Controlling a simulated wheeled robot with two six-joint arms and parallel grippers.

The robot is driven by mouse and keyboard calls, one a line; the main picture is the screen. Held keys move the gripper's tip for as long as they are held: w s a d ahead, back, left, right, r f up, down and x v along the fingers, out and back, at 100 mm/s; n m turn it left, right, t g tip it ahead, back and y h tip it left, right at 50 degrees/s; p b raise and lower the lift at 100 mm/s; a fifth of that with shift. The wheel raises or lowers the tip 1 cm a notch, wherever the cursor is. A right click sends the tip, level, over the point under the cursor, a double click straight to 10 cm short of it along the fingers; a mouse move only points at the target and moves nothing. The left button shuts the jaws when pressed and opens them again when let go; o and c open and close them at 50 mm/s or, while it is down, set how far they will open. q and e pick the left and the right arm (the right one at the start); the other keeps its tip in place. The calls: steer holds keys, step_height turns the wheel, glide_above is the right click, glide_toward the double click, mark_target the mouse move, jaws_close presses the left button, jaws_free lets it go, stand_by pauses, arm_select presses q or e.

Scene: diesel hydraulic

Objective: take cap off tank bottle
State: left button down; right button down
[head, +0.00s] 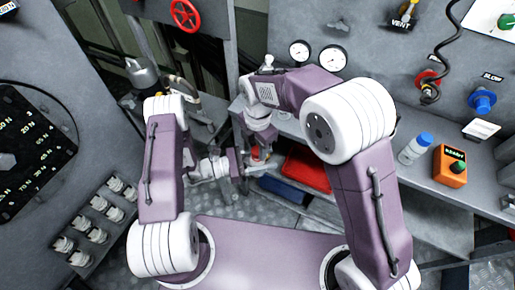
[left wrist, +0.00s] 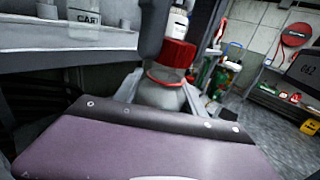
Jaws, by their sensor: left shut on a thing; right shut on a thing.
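The tank bottle (left wrist: 160,93) is pale grey and stands between the fingers of my left gripper in the left wrist view. Its red cap (left wrist: 178,53) is at the top, slightly tilted in this view, with a thin red ring below it. I cannot tell whether the cap still touches the neck. My left gripper (head: 246,168) comes from the left and is shut on the bottle. My right gripper (head: 258,142) points down from above and is shut on the cap. In the head view the two grippers hide most of the bottle, and only a little red shows between them.
A red item (head: 307,168) and a dark blue item (head: 284,190) lie near the grippers. Gauges (head: 333,58) and a panel stand behind.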

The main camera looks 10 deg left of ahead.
steer(key=shift+r, duration=0.7)
